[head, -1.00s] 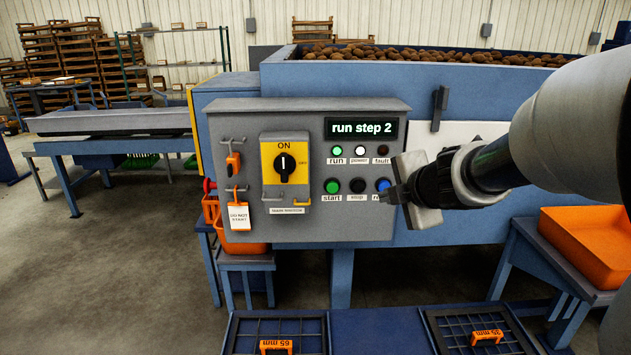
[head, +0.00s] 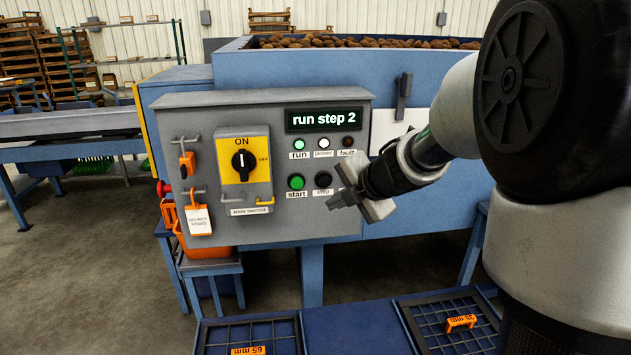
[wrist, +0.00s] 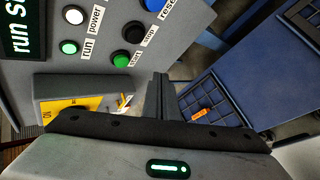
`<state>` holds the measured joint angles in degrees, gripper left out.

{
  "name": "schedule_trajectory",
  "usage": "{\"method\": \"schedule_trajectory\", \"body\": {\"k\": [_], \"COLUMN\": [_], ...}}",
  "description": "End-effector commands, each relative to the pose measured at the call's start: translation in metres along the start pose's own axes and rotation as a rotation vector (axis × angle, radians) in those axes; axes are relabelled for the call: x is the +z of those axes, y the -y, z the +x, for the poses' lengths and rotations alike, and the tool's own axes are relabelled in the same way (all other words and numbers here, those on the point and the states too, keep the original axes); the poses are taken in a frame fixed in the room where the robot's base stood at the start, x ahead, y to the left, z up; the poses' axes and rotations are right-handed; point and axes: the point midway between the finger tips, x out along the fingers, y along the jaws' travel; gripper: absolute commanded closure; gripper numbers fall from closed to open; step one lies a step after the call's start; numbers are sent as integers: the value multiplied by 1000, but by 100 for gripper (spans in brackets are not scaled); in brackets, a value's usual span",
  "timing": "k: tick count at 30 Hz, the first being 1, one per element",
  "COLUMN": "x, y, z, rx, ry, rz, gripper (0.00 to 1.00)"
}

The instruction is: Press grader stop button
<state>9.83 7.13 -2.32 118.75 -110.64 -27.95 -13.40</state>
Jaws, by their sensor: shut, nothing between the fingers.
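The grey grader control panel (head: 270,225) faces me. Its black stop button (head: 323,180) is right of the green start button (head: 296,182). My gripper (head: 338,201) is shut and empty, its tips in front of the panel, just below and right of the stop button in the head view. The blue reset button is hidden behind my gripper there. In the wrist view the stop button (wrist: 134,33), start button (wrist: 121,60) and reset button (wrist: 155,4) all show, apart from my shut fingers (wrist: 160,95). The display (head: 324,120) reads "run step 2"; the run lamp (head: 299,145) is green.
The main switch (head: 243,161) is at ON, left of the buttons. A tag (head: 198,220) hangs from a hook at the panel's left. Blue grader bodywork surrounds the panel. A blue table with dark grid screens (head: 455,325) stands in front below.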

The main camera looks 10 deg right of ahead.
Motion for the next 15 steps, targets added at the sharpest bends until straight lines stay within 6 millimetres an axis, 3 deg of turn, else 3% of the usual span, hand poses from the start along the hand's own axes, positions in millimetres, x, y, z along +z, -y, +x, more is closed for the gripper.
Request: {"method": "schedule_trajectory", "body": {"k": [7,15], "x": [18,32], "y": [-18,-33], "z": [26,42], "rx": [-1,-1], "ry": [-1,-1], "rz": [0,-1], "gripper": [100,100]}}
